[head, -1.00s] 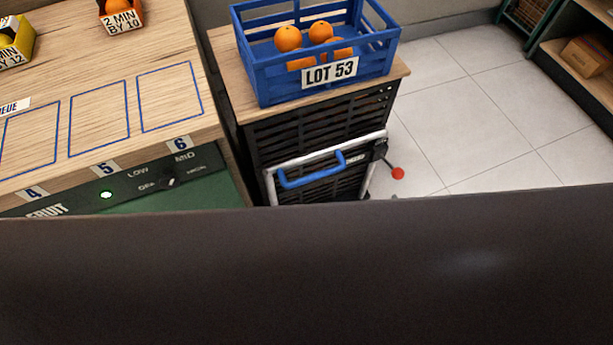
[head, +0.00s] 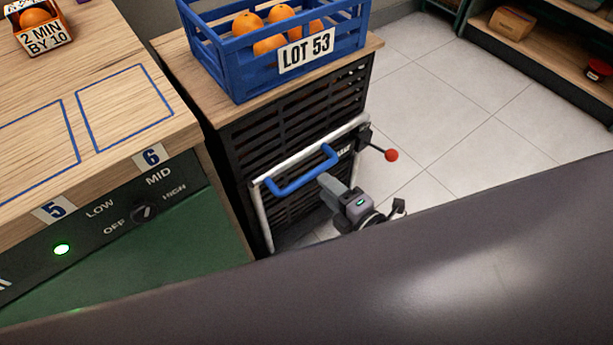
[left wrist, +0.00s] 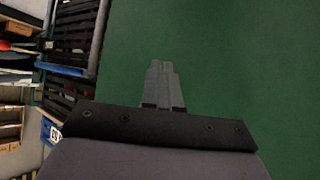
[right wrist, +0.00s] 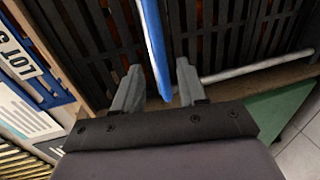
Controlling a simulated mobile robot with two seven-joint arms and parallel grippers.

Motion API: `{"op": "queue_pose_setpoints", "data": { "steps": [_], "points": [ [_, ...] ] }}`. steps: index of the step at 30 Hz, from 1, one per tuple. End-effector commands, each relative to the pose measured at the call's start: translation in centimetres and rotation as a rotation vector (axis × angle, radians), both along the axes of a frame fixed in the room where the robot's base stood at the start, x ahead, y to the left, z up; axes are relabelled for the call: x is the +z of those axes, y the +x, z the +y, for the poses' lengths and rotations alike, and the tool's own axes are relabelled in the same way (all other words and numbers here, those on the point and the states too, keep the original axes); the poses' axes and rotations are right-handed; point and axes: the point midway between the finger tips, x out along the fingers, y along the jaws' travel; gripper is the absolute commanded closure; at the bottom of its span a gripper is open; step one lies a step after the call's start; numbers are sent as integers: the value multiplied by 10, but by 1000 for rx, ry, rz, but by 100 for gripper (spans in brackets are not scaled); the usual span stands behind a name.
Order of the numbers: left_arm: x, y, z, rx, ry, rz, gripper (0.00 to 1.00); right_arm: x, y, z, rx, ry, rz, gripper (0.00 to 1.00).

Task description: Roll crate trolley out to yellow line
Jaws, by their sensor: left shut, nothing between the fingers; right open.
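The crate trolley (head: 300,110) is a dark slatted stack with a wooden top, beside the counter. A white tube frame with a blue handle (head: 300,178) is on its near side. A lever with a red knob (head: 391,155) sticks out to the right. My right gripper (head: 328,182) is open just beside the handle; in the right wrist view the blue bar (right wrist: 152,40) runs into the gap between its fingers (right wrist: 154,72). My left gripper (left wrist: 160,66) is shut and empty before a green panel, outside the head view. I see no yellow line.
A blue crate (head: 235,70) marked LOT 53, with oranges, stands on the trolley. The counter (head: 110,50) with its green front (head: 130,265) is close on the left. Tiled floor (head: 450,110) is clear on the right, up to a shelf (head: 560,50).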

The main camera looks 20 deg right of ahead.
Motion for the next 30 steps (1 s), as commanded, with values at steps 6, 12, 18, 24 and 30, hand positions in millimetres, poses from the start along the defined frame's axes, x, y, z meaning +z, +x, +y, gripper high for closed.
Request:
{"op": "queue_pose_setpoints", "data": {
  "steps": [6, 12, 18, 24, 30],
  "points": [
    [-7, 0, -2, 2, -6, -1, 100, -6, 27, 9, -2, 4, -2, 59],
    [-12, 1, -4, 6, -12, -2, 100, -11, 49, 18, -2, 4, -1, 59],
    [-12, 1, -5, 4, -13, -5, 100, -13, 60, 22, -2, 4, 2, 59],
    [-10, 2, -6, 2, -14, -9, 100, -13, 61, 22, -2, 5, 3, 59],
    [-9, 2, -6, 0, -12, -12, 100, -13, 61, 22, -2, 5, 2, 94]
  ]
}}
